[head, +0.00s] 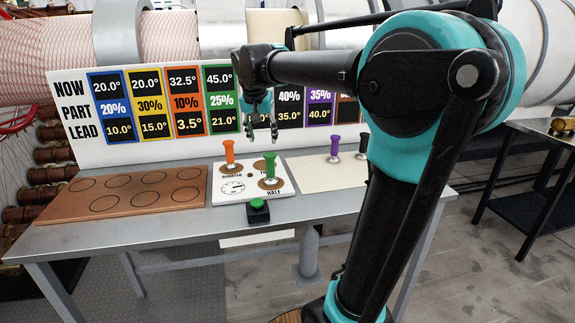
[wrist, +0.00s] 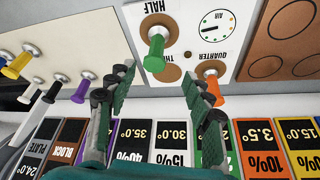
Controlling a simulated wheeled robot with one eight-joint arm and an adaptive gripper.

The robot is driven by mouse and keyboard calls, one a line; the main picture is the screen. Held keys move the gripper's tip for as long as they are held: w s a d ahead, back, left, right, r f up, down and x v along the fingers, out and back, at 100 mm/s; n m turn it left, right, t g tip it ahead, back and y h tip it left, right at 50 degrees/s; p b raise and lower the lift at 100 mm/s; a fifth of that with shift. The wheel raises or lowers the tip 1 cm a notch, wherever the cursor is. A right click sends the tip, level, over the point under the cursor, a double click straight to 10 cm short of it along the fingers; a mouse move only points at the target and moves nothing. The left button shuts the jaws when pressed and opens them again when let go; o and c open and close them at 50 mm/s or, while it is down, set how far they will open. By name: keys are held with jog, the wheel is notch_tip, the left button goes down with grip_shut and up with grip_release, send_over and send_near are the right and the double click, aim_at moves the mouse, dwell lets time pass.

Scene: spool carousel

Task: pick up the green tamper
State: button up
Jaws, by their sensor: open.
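The green tamper (head: 270,167) stands upright on a brown disc of the white panel (head: 225,191), near the word HALF. In the wrist view the green tamper (wrist: 157,42) is at the top middle, beyond the fingertips. My gripper (head: 262,132) is open and empty, above and behind the green tamper in the head view. In the wrist view my gripper (wrist: 157,82) has its fingers spread wide, with nothing between them. An orange tamper (head: 229,152) stands on the panel left of the green one; it also shows near the right finger in the wrist view (wrist: 211,80).
A brown board with circles (head: 110,196) lies left of the panel. A green button on a black box (head: 258,211) sits in front. A purple tamper (head: 335,144) and dark ones stand to the right on a cream mat (head: 320,174). A number board (head: 185,107) stands behind.

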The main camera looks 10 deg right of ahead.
aim_at(268, 157)
jog(key=x, duration=0.4)
jog(key=w+x, duration=0.1)
jog(key=x, duration=0.6)
jog(key=shift+w+d, duration=0.35)
jog(key=shift+d, duration=0.1)
jog(key=shift+x, duration=2.7)
jog(key=shift+s+d, duration=0.15)
jog(key=shift+s, duration=0.05)
jog(key=shift+c, duration=0.6)
grip_shut()
